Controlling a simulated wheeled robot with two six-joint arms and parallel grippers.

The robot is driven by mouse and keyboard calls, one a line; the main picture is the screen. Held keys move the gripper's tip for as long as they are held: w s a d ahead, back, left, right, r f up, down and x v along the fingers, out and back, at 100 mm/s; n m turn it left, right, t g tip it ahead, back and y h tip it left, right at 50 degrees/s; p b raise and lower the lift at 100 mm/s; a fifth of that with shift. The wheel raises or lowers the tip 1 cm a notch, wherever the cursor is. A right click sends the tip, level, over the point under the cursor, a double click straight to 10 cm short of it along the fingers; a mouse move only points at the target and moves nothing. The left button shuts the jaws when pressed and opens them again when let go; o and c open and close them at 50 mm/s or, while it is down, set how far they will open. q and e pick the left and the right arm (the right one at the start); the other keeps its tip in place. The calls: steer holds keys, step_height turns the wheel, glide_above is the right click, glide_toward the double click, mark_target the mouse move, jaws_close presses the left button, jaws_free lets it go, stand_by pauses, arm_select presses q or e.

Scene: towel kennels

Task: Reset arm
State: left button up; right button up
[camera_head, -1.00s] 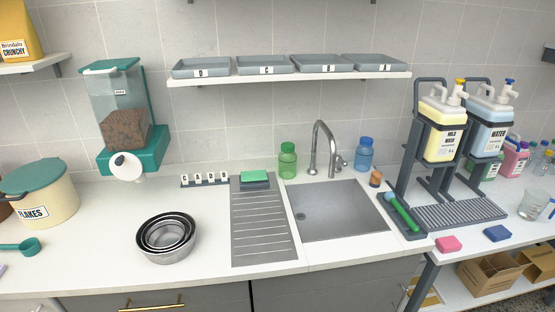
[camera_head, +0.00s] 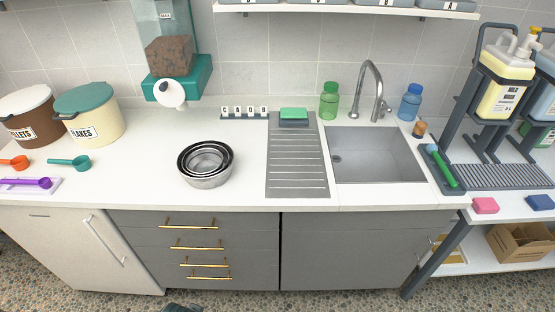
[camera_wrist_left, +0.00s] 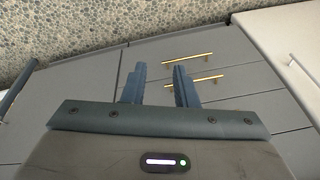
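My left gripper (camera_wrist_left: 160,82) shows in the left wrist view with its two blue-grey fingers apart and nothing between them. It points toward grey drawer fronts with gold handles (camera_wrist_left: 194,60) and the pebbled floor (camera_wrist_left: 90,25). In the head view neither gripper shows. Only a small dark piece, probably mine, pokes in at the bottom edge.
The white counter (camera_head: 235,185) holds nested metal bowls (camera_head: 206,165), a flakes tub (camera_head: 92,117), scoops (camera_head: 70,162), a drainboard (camera_head: 298,165) and a sink (camera_head: 375,155). Drawers (camera_head: 190,245) lie below. A dispenser stand (camera_head: 495,100) is at right. The floor in front looks clear.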

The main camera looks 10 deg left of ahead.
arm_select(q)
steer(key=s+a+f+g+b, duration=0.1)
steer(key=s+f, duration=0.3)
steer(key=f, duration=0.8)
steer(key=s+a+f, duration=0.1)
steer(key=s+f, duration=0.2)
steer(key=f, duration=0.8)
steer(key=s+f+b, duration=0.1)
steer(key=s+f, duration=1.1)
steer(key=s, duration=0.2)
steer(key=shift+a+f+g, duration=0.25)
steer(key=shift+g, duration=0.15)
steer(key=shift+s, duration=0.1)
